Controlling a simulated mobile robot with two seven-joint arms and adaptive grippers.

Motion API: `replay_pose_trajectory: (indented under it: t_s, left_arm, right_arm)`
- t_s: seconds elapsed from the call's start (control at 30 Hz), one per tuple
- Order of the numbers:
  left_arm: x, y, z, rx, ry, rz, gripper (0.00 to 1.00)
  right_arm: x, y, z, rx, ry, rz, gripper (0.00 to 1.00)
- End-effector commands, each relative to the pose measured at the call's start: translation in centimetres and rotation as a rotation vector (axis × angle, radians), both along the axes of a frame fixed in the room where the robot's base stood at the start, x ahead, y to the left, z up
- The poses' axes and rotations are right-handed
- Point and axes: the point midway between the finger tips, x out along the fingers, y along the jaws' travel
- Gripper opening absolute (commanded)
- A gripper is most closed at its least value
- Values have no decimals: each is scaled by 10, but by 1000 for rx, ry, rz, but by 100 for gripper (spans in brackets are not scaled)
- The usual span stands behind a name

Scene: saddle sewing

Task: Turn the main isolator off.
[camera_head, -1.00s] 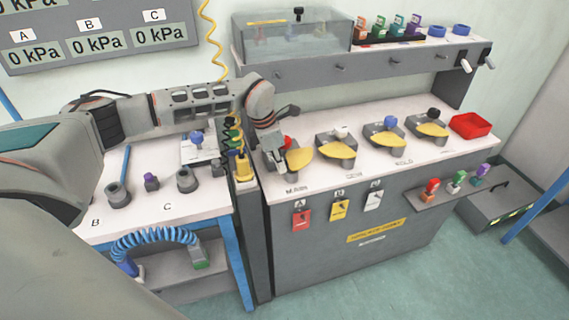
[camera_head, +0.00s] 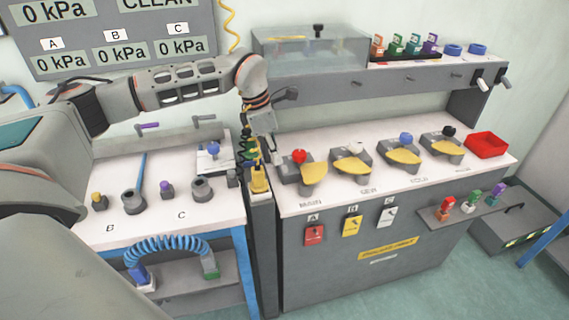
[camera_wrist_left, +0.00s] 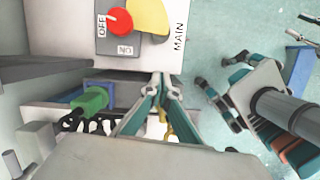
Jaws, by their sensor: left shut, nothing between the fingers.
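The main isolator (camera_head: 292,178) is the leftmost grey unit on the bench top, with a red ball knob (camera_head: 299,156) and a yellow plate (camera_head: 313,174), above the word MAIN. In the left wrist view the red knob (camera_wrist_left: 120,22) is beside the OFF label and above the ON label, which reads upside down. I cannot tell which position it is set to. My left gripper (camera_head: 275,160) is just left of the isolator, apart from the knob. Its fingers (camera_wrist_left: 166,88) are shut and empty. My right gripper (camera_wrist_left: 213,73) shows in the left wrist view, open and empty.
Similar units with white (camera_head: 355,148), blue and black knobs stand in a row to the right, before a red tray (camera_head: 487,145). A green-and-yellow fixture (camera_head: 258,180) stands close beside my left gripper in the gap between benches. A shelf (camera_head: 385,78) runs behind.

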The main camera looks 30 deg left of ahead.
Motion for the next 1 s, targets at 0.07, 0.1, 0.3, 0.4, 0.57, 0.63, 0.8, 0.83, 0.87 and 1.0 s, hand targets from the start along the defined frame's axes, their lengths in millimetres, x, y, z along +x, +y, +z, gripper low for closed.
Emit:
replay_pose_trajectory:
  t_s: [0.07, 0.1, 0.3, 0.4, 0.57, 0.63, 0.8, 0.83, 0.87, 1.0]
  left_arm:
    - [1, -2, -11, 1, 4, -1, 0]
    - [2, -3, -18, 0, 4, 0, 0]
    - [8, -11, -56, 1, 4, 0, 0]
    - [11, -15, -75, 0, 4, 0, 0]
    - [22, -28, -89, -2, -1, 0, 0]
    - [28, -35, -88, -1, 0, 0, 0]
    - [37, -46, -89, 0, 0, 1, 0]
    - [38, -47, -90, 0, 1, 2, 0]
    - [38, -47, -90, 0, 1, 2, 0]
    - [39, -48, -90, 1, 0, 2, 0]
  right_arm:
    - [0, 0, 1, 0, 0, 0, 40]
    - [0, 0, 1, 0, 0, 0, 40]
    - [0, 0, 4, 1, -2, 0, 40]
    - [1, 0, 6, 2, -5, 1, 40]
    - [2, 0, 11, 2, -8, 0, 40]
    - [2, 1, 12, 3, -8, 0, 40]
    - [2, 1, 15, 3, -9, -1, 40]
    - [2, 1, 15, 3, -9, -1, 40]
    - [2, 1, 15, 3, -9, -1, 40]
    - [2, 1, 15, 2, -8, -1, 40]
